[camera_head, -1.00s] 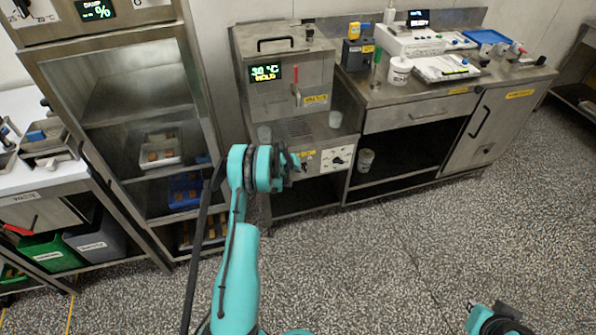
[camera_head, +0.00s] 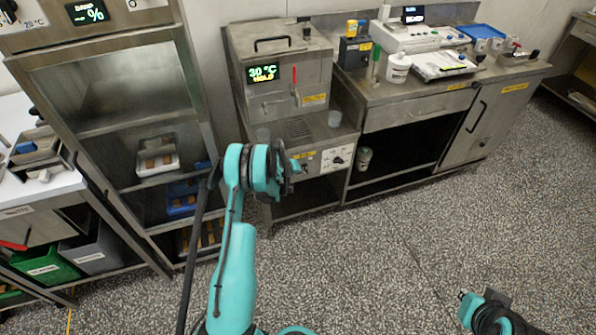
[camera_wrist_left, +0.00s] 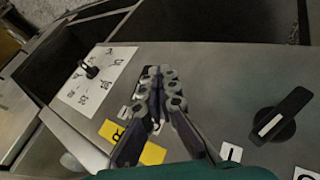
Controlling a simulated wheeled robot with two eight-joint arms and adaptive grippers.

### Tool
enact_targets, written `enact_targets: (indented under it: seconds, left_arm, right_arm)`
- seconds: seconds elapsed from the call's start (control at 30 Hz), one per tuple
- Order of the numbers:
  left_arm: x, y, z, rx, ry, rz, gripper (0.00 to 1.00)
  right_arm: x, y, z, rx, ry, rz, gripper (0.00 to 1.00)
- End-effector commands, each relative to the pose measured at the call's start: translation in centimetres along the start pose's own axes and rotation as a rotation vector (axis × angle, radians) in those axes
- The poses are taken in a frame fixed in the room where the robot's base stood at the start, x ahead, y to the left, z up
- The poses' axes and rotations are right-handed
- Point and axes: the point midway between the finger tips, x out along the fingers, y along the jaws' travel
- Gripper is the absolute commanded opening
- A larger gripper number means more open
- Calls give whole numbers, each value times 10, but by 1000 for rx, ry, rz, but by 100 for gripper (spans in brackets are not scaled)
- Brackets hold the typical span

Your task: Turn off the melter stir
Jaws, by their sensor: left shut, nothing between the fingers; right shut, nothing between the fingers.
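The melter (camera_head: 283,85) is a steel box whose display reads 30 °C HOLD. On its lower front panel are a white dial plate with a black knob (camera_head: 338,160) and a yellow label. In the left wrist view, a black rotary switch (camera_wrist_left: 280,115) is at the right, with labels I and O beside it; its white mark points toward I. The dial knob (camera_wrist_left: 90,71) is at upper left. My left gripper (camera_head: 302,168) is shut and empty in front of the panel, its fingertips (camera_wrist_left: 160,78) between dial and switch. My right gripper (camera_head: 495,312) is partly visible, low at right, away from the melter.
A steel rack with trays (camera_head: 158,153) stands left of the melter. A steel counter (camera_head: 420,110) with a white device, tubs and a blue tray (camera_head: 480,32) stands to the right. The speckled floor in front is clear.

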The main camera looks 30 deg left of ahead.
Motion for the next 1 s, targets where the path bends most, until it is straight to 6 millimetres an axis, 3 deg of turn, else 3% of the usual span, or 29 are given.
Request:
enact_targets:
  seconds: [1.0]
  left_arm:
    - [6,-3,3,1,-1,0,0]
  right_arm:
    - [0,0,0,0,0,0,0]
